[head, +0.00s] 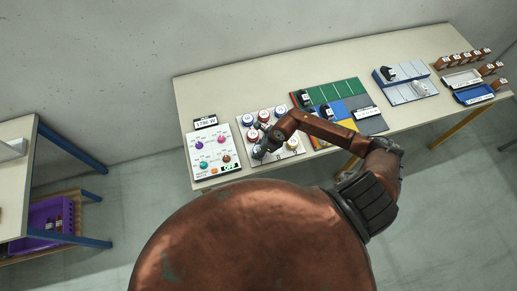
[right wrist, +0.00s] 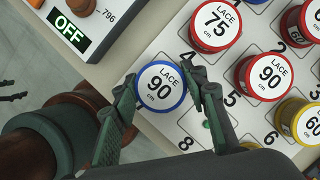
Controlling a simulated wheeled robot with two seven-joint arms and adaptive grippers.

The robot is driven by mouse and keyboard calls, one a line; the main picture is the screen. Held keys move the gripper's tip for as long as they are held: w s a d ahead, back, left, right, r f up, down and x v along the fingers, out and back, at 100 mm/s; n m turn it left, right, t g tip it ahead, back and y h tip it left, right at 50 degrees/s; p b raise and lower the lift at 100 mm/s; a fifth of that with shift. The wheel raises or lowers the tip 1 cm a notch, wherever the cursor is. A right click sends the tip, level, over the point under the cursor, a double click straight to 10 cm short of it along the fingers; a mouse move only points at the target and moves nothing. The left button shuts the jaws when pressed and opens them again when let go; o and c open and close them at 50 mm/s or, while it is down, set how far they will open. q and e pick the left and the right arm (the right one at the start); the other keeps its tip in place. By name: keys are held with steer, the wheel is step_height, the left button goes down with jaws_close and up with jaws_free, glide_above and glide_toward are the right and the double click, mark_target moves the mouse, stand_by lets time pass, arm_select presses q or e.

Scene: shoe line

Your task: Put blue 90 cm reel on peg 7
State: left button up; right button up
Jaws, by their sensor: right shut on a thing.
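The blue 90 cm lace reel (right wrist: 162,87) has a white top and blue rim. In the right wrist view it is upright between the two fingers of my right gripper (right wrist: 163,100), which is shut on it. The reel is over the front left corner of the white numbered peg board (right wrist: 165,136), beside the printed 4 and 8. The spot beneath it, with any 7 mark, is hidden; I cannot tell whether it sits on a peg. In the head view my right gripper (head: 261,150) is at the board's left front. My left gripper is not in view.
Red 75 cm (right wrist: 215,27) and red 90 cm (right wrist: 264,77) reels stand close by, with a yellow-rimmed reel (right wrist: 298,122) further right. A panel with knobs and an OFF display (right wrist: 69,32) lies left of the board. Coloured trays (head: 340,95) are to the right.

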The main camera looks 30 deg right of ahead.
steer(key=shift+f, duration=0.15)
steer(key=shift+f+b, duration=0.45)
steer(key=shift+b, duration=0.05)
steer(key=o, duration=1.2)
steer(key=shift+c, duration=0.2)
steer(key=shift+r, duration=0.15)
steer(key=shift+r+p, duration=0.25)
steer(key=shift+p, duration=0.15)
steer(key=b+v, duration=0.2)
steer(key=v, duration=1)
steer(key=shift+r, duration=0.1)
